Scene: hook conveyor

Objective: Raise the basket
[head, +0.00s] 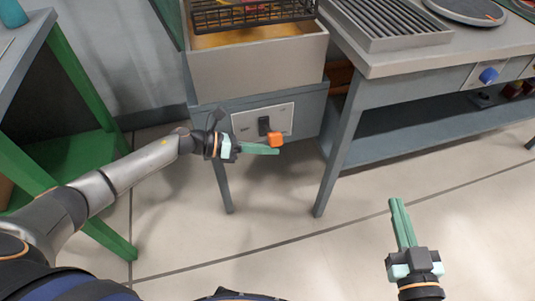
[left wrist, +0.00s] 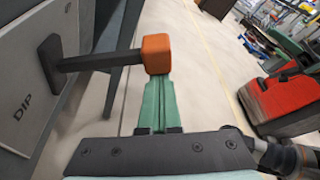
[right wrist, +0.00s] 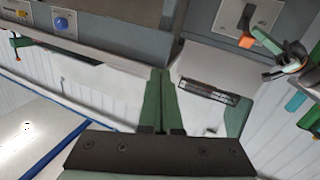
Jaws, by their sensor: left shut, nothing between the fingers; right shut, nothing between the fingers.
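The black wire basket (head: 250,14) sits at the top of the head view, over the open grey tank (head: 258,64); its upper part is cut off. Below it, a white panel (head: 250,122) carries a dark lever with an orange knob (head: 275,139). In the left wrist view the panel reads DIP, and the knob (left wrist: 156,54) is at my fingertips. My left gripper (head: 277,151) is shut and empty, its green fingers just below the knob; I cannot tell whether they touch. My right gripper (head: 393,201) is shut and empty over the floor, away from the lever.
A grey bench (head: 385,70) with a grille and a blue knob (head: 488,75) stands at right. A green-framed table (head: 70,75) stands at left, beside my left arm. A red machine (left wrist: 290,100) shows in the left wrist view. The floor in front is clear.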

